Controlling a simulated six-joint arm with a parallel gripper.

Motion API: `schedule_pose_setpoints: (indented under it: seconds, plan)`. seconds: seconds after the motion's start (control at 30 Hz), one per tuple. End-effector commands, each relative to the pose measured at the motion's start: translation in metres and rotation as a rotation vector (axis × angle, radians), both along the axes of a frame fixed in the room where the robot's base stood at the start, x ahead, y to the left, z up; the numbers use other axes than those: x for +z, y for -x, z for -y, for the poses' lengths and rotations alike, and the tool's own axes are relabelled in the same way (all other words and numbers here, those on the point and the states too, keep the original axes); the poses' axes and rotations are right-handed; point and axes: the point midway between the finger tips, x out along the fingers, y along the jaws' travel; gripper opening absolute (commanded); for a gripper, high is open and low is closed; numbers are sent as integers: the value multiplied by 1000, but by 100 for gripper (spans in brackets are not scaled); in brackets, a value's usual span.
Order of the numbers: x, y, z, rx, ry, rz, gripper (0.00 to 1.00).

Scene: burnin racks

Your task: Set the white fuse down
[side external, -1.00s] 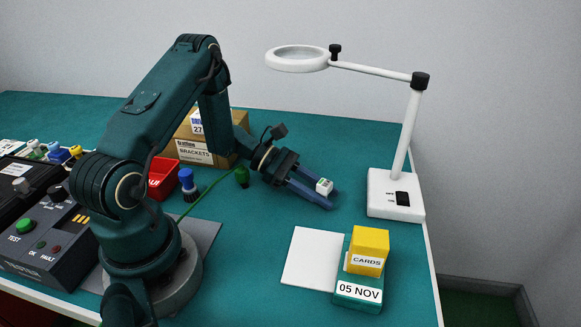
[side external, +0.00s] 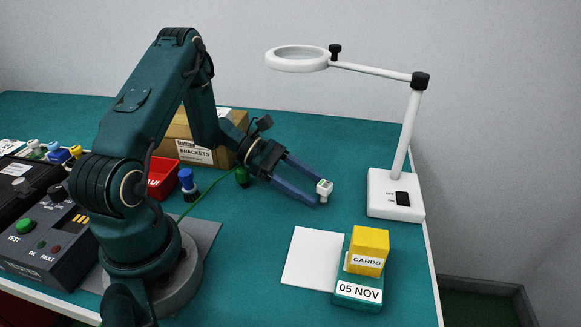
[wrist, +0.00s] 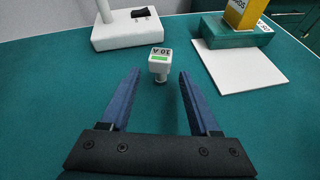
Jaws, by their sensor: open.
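The white fuse (wrist: 159,66) stands upright on the green table, its label with a green band and dark lettering facing the wrist camera. It also shows in the side view (side external: 324,189), close to the tips of my gripper (side external: 308,193). In the wrist view my gripper (wrist: 158,72) is open, its two blue fingers wide apart. The fuse lies centred between the fingers' lines, just beyond their tips, and a gap shows on both sides. Nothing is held.
A white magnifier lamp base (side external: 396,194) stands behind the fuse. A white sheet (side external: 313,257) lies in front, beside a green block marked 05 NOV (side external: 358,292) with a yellow CARDS box (side external: 370,250) on it. A blue-capped part (side external: 187,182) and red bin (side external: 163,180) stand left.

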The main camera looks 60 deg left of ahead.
Motion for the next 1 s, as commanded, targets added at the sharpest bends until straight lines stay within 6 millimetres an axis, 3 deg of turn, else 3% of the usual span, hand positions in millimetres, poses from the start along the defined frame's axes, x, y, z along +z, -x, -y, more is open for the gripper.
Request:
schedule_pose_setpoints:
  seconds: [0.1, 0.4, 0.67, 0.83, 1.0]
  plan:
    - [13, 10, -17, 5, -5, 5, 62]
    - [61, 9, -15, 1, -4, 7, 62]
    - [79, 9, -11, -16, -15, 9, 62]
    - [96, 24, 21, -210, -163, 61, 62]
    - [114, 63, 66, -557, -454, 175, 62]
